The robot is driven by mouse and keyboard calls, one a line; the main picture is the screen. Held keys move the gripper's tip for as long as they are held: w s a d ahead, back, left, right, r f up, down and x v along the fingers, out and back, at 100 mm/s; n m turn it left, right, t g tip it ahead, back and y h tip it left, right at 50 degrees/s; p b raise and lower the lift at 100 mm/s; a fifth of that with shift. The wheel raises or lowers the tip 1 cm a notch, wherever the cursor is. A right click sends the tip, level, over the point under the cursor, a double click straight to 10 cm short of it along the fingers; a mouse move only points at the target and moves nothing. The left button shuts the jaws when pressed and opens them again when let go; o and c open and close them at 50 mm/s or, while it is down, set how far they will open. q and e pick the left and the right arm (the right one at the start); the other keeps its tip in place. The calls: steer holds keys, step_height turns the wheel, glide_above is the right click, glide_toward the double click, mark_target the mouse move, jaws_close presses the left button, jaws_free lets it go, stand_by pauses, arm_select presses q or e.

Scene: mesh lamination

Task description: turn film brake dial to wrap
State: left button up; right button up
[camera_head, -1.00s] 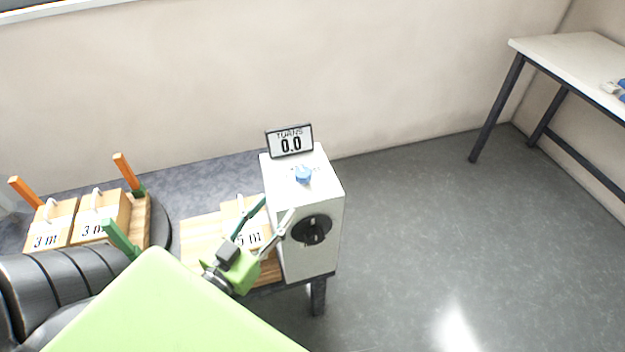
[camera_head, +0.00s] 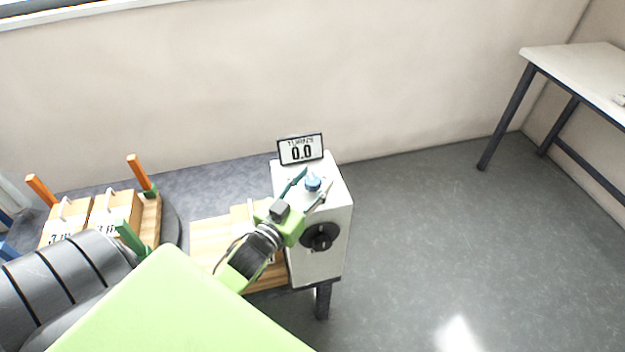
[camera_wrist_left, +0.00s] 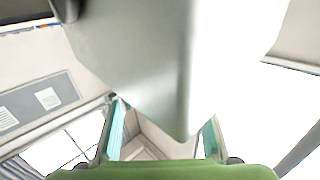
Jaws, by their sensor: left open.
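A white box (camera_head: 322,268) stands at the end of the bench. A small blue knob (camera_head: 313,184) sits on its top, and a black round dial (camera_head: 320,237) is on its front side. I cannot read any label that tells which one is the film brake dial. My left gripper (camera_head: 317,178) is open and empty, its two fingers seen on either side of the blue knob. I cannot tell whether they touch it. The fingers also show apart in the left wrist view (camera_wrist_left: 163,135); the knob is not clear there. My right gripper is not in view.
Wooden blocks with handles (camera_head: 117,210) and upright orange posts (camera_head: 141,172) stand at the left. A white table (camera_head: 580,72) is at the far right. The floor between is clear.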

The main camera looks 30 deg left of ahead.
arm_select(q)
steer(key=c, duration=1.1)
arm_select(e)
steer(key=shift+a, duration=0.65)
arm_select(q)
steer(key=shift+m+h, duration=0.3)
steer(key=shift+h, duration=0.2)
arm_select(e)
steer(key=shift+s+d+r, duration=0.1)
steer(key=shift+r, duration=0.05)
arm_select(q)
steer(key=shift+m+h+p, duration=0.3)
steer(key=shift+m+h, duration=0.1)
steer(key=shift+h, duration=0.2)
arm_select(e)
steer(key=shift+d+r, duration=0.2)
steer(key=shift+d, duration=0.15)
arm_select(q)
steer(key=o, duration=1.1)
